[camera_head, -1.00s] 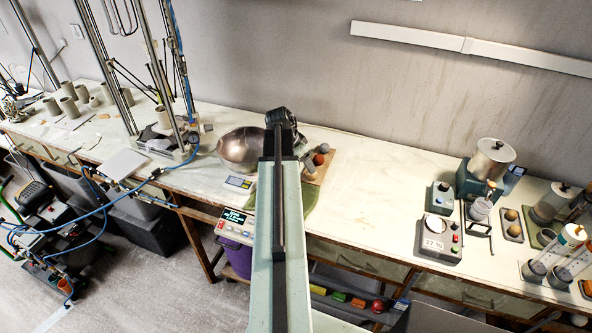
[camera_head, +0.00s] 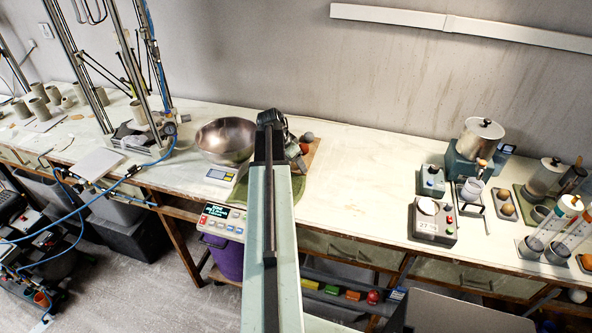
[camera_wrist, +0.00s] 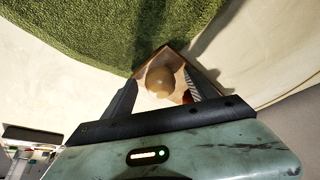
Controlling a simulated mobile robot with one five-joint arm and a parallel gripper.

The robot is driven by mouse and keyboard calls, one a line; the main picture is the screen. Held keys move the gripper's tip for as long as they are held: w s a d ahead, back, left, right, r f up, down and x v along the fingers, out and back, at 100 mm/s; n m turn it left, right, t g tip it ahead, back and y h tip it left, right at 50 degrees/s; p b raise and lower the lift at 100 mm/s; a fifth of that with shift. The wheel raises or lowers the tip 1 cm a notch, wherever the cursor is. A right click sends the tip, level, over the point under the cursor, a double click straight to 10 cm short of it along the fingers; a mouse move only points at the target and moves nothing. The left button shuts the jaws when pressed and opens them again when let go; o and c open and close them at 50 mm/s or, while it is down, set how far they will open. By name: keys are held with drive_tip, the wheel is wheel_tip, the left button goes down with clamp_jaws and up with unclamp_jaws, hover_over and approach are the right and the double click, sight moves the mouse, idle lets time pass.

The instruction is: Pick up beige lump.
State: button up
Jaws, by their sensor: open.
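The beige lump (camera_wrist: 160,79) is a smooth round ball on a small wooden board (camera_wrist: 172,53) in the wrist view. My gripper (camera_wrist: 160,88) is open, with one dark finger on each side of the lump in the picture. I see no clear contact between fingers and lump. In the head view my gripper is largely behind my arm, over the board (camera_head: 315,153) on the bench. I cannot make out the beige lump there; my arm covers that part of the board.
A grey ball (camera_head: 307,137) and a reddish-brown ball (camera_head: 304,149) sit on the board. A green cloth (camera_wrist: 90,35) lies beside it. A metal bowl (camera_head: 226,140) and a small scale (camera_head: 220,175) stand left. The bench to the right is clear up to several instruments.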

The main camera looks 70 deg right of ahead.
drive_tip(key=shift+r, duration=0.15)
clamp_jaws()
